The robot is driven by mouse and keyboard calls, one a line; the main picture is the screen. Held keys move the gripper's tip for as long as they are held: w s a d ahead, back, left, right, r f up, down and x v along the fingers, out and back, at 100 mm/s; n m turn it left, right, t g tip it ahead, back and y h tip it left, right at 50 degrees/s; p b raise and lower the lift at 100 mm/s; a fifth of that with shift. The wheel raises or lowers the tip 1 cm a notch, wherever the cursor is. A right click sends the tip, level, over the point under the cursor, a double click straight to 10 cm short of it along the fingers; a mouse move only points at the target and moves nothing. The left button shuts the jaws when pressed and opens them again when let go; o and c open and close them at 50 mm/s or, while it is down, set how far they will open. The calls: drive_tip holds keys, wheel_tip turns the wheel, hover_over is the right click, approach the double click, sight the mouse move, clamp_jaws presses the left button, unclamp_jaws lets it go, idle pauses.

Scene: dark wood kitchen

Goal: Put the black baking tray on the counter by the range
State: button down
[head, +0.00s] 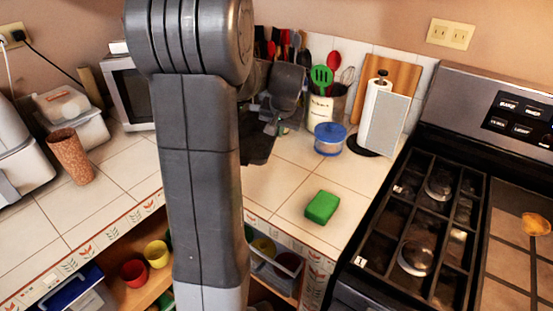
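A flat black piece, likely the black baking tray (257,150), shows at the back of the tiled counter (285,182), just right of my arm. My arm hides much of it. My gripper (272,125) is at the back of the counter, over or against this black piece. I cannot tell whether its fingers are open or shut, or whether they touch the piece. The range (418,235) stands at the right, beside the counter's right end.
A green sponge (322,206) lies on the counter near the range. A blue-lidded jar (329,139), a utensil crock (322,106) and a paper towel roll (377,118) stand behind it. A brown cup (71,156) and microwave (130,92) are at left. Bare tiles surround the sponge.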

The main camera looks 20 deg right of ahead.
wheel_tip(320, 180, down, 10)
drive_tip(key=shift+w+r, duration=0.1)
idle(0.4)
drive_tip(key=shift+f, duration=0.2)
drive_tip(key=c, duration=1.7)
unclamp_jaws()
drive_tip(key=shift+r, duration=0.4)
drive_tip(key=v, duration=1.1)
drive_tip(key=shift+s+r, duration=0.25)
